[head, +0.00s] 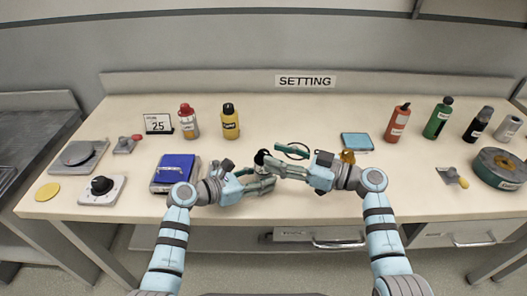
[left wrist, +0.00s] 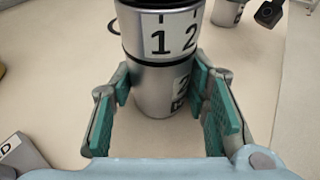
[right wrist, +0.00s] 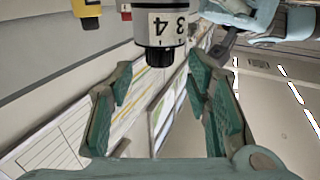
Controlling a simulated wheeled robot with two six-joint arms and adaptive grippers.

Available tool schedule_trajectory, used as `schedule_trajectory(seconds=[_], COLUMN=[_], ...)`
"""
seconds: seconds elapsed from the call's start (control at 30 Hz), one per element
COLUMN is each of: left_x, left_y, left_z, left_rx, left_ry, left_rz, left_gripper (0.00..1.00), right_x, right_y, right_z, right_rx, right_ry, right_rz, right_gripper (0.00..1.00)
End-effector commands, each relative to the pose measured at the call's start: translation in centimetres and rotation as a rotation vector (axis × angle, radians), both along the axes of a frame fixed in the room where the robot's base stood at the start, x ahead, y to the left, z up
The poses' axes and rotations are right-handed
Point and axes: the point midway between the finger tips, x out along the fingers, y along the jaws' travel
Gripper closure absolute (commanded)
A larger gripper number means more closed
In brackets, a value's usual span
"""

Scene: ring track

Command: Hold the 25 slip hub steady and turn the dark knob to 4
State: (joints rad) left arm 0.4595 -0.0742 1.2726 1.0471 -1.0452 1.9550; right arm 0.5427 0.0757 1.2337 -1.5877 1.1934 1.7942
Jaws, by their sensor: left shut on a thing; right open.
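The slip hub is a silver cylinder standing between my two grippers, mostly hidden in the head view. In the left wrist view its body (left wrist: 165,88) carries a partly hidden label starting with 2, below a ring marked 1 and 2 (left wrist: 175,34). My left gripper (head: 268,183) is shut on the body, one pad on each side. The dark knob (head: 261,156) shows at the hub's top. In the right wrist view a band marked 3 and 4 (right wrist: 168,26) sits beside the dark end (right wrist: 158,56). My right gripper (right wrist: 160,82) is open, with the dark end just beyond its fingertips.
A placard reading 25 (head: 158,124) stands at back left, near a red-capped bottle (head: 188,124) and a yellow bottle (head: 230,122). A blue case (head: 175,170) lies left of my left gripper. A blue tablet (head: 357,141) lies behind my right arm. The back middle is clear.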

Motion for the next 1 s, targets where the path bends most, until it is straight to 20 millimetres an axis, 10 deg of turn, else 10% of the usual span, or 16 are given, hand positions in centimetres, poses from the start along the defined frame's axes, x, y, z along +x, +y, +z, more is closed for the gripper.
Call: schedule_trajectory(seconds=[0.5, 0.8, 1.0], left_x=[0.0, 0.0, 0.0], left_y=[0.0, 0.0, 0.0], left_z=[0.0, 0.0, 0.0], left_rx=[0.000, 0.000, 0.000], left_ry=[0.000, 0.000, 0.000], left_rz=[0.000, 0.000, 0.000], left_gripper=[0.74, 0.74, 0.73], right_x=[1.8, 1.8, 1.9], right_y=[4.1, 4.1, 4.1], right_z=[0.0, 0.0, -0.1], right_rx=[-0.001, 0.000, -0.006], right_ry=[-0.001, -0.001, 0.001], right_rz=[-0.001, -0.001, 0.059], right_gripper=[0.55, 1.00, 1.00])
